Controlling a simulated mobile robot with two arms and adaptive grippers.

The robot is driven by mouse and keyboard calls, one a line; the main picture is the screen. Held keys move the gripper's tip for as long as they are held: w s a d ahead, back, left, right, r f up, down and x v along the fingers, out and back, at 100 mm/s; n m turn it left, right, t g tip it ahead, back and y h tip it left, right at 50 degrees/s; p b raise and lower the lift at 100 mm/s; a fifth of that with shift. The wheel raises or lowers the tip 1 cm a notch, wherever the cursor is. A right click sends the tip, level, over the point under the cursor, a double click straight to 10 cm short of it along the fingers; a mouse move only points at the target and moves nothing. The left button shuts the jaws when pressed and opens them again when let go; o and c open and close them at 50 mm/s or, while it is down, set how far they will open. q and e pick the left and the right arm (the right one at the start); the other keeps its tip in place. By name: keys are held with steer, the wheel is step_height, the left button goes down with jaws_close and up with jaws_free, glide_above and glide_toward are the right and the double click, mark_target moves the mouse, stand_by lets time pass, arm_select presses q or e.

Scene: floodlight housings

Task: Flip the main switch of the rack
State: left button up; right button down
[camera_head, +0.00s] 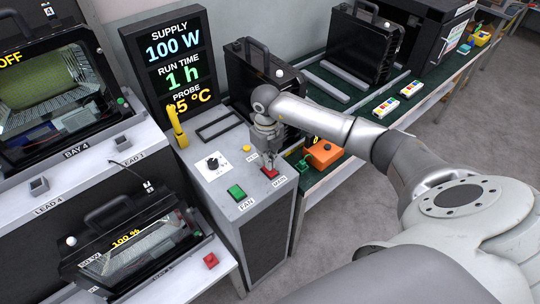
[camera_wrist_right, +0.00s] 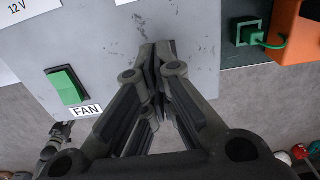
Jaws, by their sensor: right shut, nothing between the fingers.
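The rack's control panel (camera_head: 215,205) is a grey cabinet top in the middle of the head view. The red main switch (camera_head: 270,172) sits near its right edge, beside the label MAIN (camera_head: 280,181). My right gripper (camera_head: 268,163) points down with its fingertips at the red switch; whether they touch it I cannot tell. In the right wrist view the gripper (camera_wrist_right: 156,50) is shut and empty, and its fingers hide the switch. The green fan switch (camera_head: 236,193) is to the left of the red one; it also shows in the wrist view (camera_wrist_right: 67,86). My left gripper is not seen.
The panel also holds a black knob (camera_head: 213,163) and a yellow button (camera_head: 246,149). A display (camera_head: 175,60) and a yellow handheld probe (camera_head: 177,126) stand behind. An orange box (camera_head: 323,154) with a green plug is close on the right. Floodlight housings (camera_head: 130,240) are at left.

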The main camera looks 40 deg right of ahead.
steer(key=shift+r+p, duration=1.45)
steer(key=shift+r, duration=1.2)
steer(key=shift+a+f, duration=0.1)
